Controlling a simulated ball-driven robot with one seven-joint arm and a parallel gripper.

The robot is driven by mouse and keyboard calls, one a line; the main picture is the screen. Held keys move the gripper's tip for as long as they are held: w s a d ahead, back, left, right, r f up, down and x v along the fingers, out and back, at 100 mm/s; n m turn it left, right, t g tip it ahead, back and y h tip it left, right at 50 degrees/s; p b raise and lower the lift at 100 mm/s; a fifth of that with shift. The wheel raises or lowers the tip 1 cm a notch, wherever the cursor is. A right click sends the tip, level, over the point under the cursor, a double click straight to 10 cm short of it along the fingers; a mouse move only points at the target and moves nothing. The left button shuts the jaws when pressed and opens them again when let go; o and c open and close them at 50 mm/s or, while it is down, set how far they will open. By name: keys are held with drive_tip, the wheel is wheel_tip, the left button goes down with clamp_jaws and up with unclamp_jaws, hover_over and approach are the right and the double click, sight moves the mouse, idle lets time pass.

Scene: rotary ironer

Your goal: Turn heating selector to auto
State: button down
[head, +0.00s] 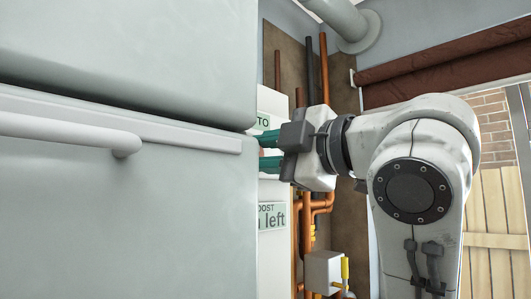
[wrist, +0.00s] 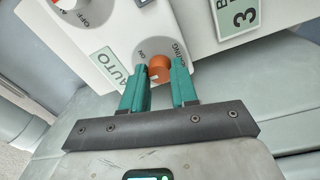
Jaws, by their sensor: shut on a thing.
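The heating selector (wrist: 160,65) is an orange-red knob on a round grey dial of the white control panel in the wrist view. "ON" and a partly covered "HEATING" are printed around the dial. A green AUTO label (wrist: 112,64) sits beside it. My gripper (wrist: 160,80) has teal fingers, one on each side of the knob, and is shut on it. In the head view, my gripper (head: 268,152) reaches left to the white panel (head: 272,103); the large pale cabinet partly hides the fingertips and the knob is not clear.
A second orange knob (wrist: 66,4) with an OFF mark shows at the top left of the wrist view. The pale cabinet (head: 130,200) with its white bar handle (head: 70,134) fills the left of the head view. Copper pipes (head: 322,200) run behind and below my gripper.

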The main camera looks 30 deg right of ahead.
drive_tip(key=shift+f, duration=0.1)
drive_tip(key=c, duration=0.9)
unclamp_jaws()
drive_tip(key=shift+o, duration=0.2)
drive_tip(key=b+v, duration=0.3)
drive_tip(key=v, duration=0.7)
drive_tip(key=shift+s, duration=0.35)
drive_tip(key=shift+d, duration=0.2)
